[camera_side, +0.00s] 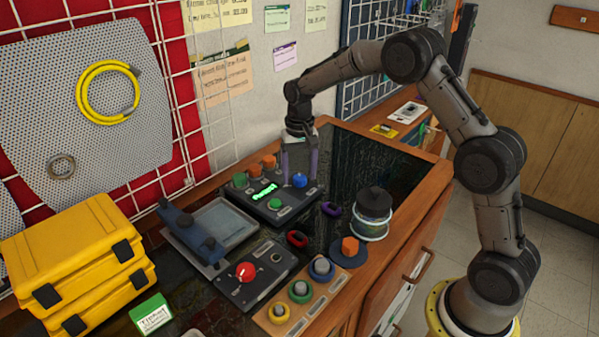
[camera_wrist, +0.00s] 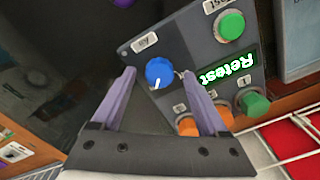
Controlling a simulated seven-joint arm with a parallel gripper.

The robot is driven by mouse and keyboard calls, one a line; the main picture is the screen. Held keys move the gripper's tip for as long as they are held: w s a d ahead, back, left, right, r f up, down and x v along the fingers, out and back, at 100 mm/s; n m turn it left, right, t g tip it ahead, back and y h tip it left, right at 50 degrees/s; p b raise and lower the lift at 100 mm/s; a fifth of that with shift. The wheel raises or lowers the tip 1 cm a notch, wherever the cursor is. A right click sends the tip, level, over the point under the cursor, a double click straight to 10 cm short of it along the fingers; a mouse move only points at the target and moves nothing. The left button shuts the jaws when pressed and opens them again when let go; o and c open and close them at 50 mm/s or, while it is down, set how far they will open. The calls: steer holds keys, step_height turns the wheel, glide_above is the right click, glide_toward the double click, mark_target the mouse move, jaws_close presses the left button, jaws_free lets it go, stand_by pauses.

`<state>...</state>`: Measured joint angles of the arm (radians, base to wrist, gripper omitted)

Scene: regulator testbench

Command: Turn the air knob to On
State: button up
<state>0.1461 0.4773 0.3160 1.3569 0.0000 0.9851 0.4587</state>
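The blue air knob (camera_side: 299,180) sits on the right part of a dark grey control box (camera_side: 290,213). In the wrist view the knob (camera_wrist: 159,71) is beside a white label reading "Air", and its white pointer line points toward the bottom of the picture. My gripper (camera_side: 299,174) hangs above the box with its two purple fingers pointing down on either side of the knob. In the wrist view the gripper (camera_wrist: 159,75) is open, with a visible gap between each fingertip and the knob. The box's green display (camera_wrist: 225,70) reads "Retest".
The box also carries a green test button (camera_wrist: 229,25), two orange buttons and another green button (camera_wrist: 253,103). A jar (camera_side: 374,205), colored rings, a red-knob box (camera_side: 246,272) and a grey tray (camera_side: 222,222) stand nearby. The dark tabletop behind is clear.

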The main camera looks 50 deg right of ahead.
step_height(320, 180, up, 14)
stand_by(0.7)
steer(key=shift+f, duration=0.1)
step_height(320, 180, up, 9)
steer(key=t, duration=0.2)
glide_above(299, 177)
steer(key=s+a, duration=0.3)
steer(key=s, duration=0.2)
steer(key=s+a+r+n+t, duration=0.15)
steer(key=s+r, duration=0.25)
steer(key=s, duration=0.6)
steer(key=s+a+f+n+t, duration=0.2)
steer(key=s+f+n, duration=0.1)
steer(key=s, duration=0.9)
steer(key=s+f+n, duration=0.2)
steer(key=s+f, duration=0.3)
steer(key=f, duration=0.3)
steer(key=shift+s+a+f, duration=0.2)
steer(key=shift+s+a, duration=0.1)
steer(key=shift+s, duration=0.05)
